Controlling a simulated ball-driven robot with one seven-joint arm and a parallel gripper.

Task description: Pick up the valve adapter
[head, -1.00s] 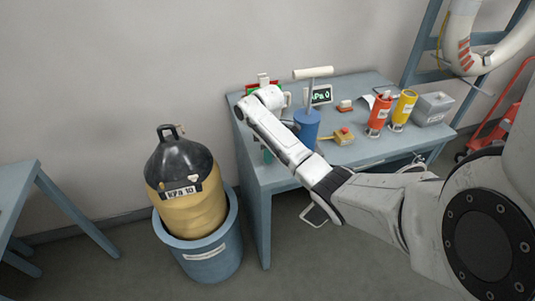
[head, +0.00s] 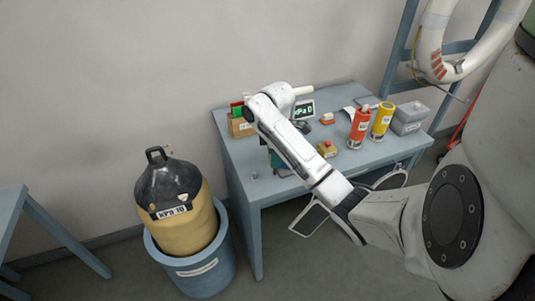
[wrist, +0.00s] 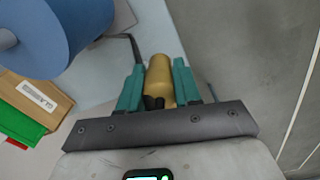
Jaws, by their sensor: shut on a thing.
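A brass-coloured cylinder, which looks like the valve adapter (wrist: 160,82), stands between the teal fingers of my gripper (wrist: 160,66) in the wrist view. The fingers are shut on its sides, and its tip reaches slightly beyond them. Dark parts show at its near end. In the head view my arm hides the adapter. Only a bit of teal finger shows below the wrist, at the left part of the blue-grey table (head: 240,160).
A blue cylinder (wrist: 45,35) and a box with a green item (wrist: 18,124) are close to the gripper. Red (head: 359,128) and yellow (head: 382,121) canisters stand at the table's right. A black-and-yellow tank (head: 180,215) sits in a blue tub (head: 195,268) on the floor.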

